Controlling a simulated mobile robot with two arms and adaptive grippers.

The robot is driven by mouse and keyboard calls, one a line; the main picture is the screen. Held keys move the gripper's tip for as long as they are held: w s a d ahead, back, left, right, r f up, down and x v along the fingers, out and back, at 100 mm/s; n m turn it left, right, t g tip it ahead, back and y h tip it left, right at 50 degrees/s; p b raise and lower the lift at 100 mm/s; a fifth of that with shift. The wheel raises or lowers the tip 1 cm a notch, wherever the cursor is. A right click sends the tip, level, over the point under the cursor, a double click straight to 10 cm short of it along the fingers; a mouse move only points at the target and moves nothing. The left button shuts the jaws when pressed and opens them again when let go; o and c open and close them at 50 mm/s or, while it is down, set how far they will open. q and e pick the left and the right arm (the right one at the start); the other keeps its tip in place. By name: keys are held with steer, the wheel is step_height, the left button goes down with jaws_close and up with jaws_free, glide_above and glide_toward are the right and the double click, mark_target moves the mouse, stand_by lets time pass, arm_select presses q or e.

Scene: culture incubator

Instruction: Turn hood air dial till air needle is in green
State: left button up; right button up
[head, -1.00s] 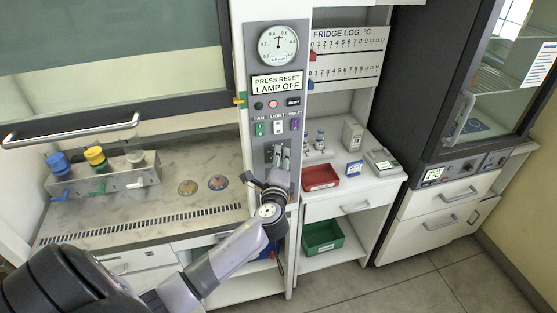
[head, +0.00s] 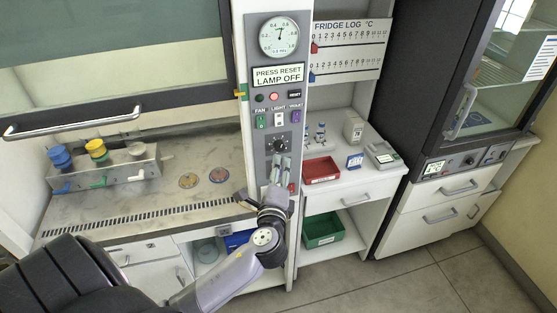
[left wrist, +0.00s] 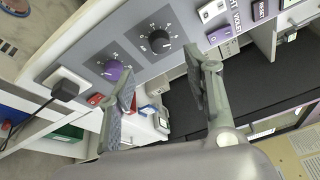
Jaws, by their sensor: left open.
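The round white air gauge (head: 279,36) is at the top of the grey hood panel in the head view. Its thin needle points nearly straight up; any green band is too small to make out. A black dial (head: 280,145) is low on the panel, under the switches; it also shows in the left wrist view (left wrist: 159,41). Next to it there is a purple dial (left wrist: 114,70), hidden behind my gripper in the head view. My left gripper (head: 280,166) is open and empty just below the black dial. In the left wrist view its fingers (left wrist: 165,80) stand apart, neither around a dial. My right gripper is not in view.
Fan, light and violet switches (head: 279,119) sit above the black dial. A black plug (left wrist: 65,90) is beside the purple dial. A red tray (head: 321,170) is on the shelf to the right, with a green bin (head: 322,228) below.

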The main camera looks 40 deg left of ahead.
arm_select(q)
steer(key=shift+v, duration=1.6)
steer(key=shift+w, duration=0.1)
step_height(320, 180, down, 22)
steer(key=s+d+g+h+b, duration=0.1)
steer(key=d+g+h+b, duration=0.1)
steer(key=g+h+b, duration=0.15)
steer(key=s+d+f+n+g+h+b, duration=0.15)
steer(key=s+f, duration=0.35)
steer(key=f, duration=0.7)
steer(key=s+d+f+n+g+h+b, duration=0.1)
steer(key=s+f+n+g+b, duration=0.3)
steer(key=f, duration=0.8)
steer(key=s+d+f+n+g+h+b, duration=0.1)
steer(key=s+f+n, duration=0.3)
steer(key=s+f, duration=0.8)
steer(key=s+d+f+n+g+h+b, duration=0.1)
steer(key=s+d+f+n+g+b, duration=0.2)
steer(key=s+f, duration=0.8)
steer(key=s+g+b, duration=0.1)
steer(key=s, duration=0.7)
steer(key=shift+s+f+n+h, duration=0.3)
steer(key=shift+s+f+n, duration=0.05)
steer(key=shift+f, duration=0.05)
steer(key=shift+a, duration=0.15)
